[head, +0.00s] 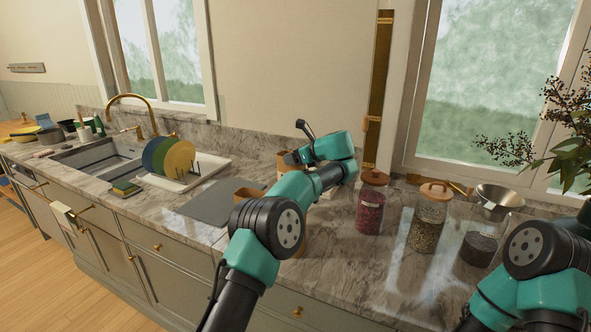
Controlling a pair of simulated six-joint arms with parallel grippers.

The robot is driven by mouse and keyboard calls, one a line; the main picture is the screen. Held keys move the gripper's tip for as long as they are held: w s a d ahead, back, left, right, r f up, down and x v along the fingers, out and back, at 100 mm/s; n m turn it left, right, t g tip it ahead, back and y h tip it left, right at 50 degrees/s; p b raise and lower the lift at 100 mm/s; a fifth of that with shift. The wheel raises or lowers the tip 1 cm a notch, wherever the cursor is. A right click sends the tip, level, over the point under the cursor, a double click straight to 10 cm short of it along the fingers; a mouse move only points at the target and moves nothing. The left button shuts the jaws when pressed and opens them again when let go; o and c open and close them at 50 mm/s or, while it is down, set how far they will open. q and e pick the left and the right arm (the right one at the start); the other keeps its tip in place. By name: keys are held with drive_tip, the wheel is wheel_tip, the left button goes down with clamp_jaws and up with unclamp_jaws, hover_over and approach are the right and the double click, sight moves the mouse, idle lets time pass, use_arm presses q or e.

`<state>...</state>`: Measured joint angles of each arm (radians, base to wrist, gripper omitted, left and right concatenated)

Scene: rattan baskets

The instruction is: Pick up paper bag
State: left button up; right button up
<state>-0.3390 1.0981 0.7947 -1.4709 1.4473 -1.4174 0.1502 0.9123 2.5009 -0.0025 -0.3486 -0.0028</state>
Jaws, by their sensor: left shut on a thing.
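A brown paper bag (283,163) stands upright on the counter, near the wall in the middle of the head view. My left gripper (292,158) reaches it from the right and is shut on its upper part. The gripper's dark fingers and my left arm hide much of the bag. I cannot tell whether its base touches the counter. Only my right arm shows at the lower right; its gripper is out of view.
A metal bowl (499,197) is farther right. A grey mat (205,207), a plate rack with coloured plates (179,158) and a sink (97,157) lie left.

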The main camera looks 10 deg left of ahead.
use_arm(q)
drive_tip(key=shift+r, duration=0.75)
drive_tip(key=shift+a+r, duration=0.25)
drive_tip(key=shift+r, duration=0.25)
drive_tip(key=s+a+r+m+t+h, duration=0.2)
drive_tip(key=s+a+r+m+t, duration=0.15)
drive_tip(key=r, duration=0.25)
drive_tip(key=s+a+r+m+t+h, duration=0.2)
drive_tip(key=s+r+m+h, duration=0.1)
drive_tip(key=s+r, duration=0.25)
drive_tip(key=s+m+t+h, duration=0.1)
drive_tip(key=s+m+h, duration=0.5)
drive_tip(key=s, duration=1.5)
drive_tip(key=shift+d+f, duration=0.4)
drive_tip(key=shift+t, duration=0.25)
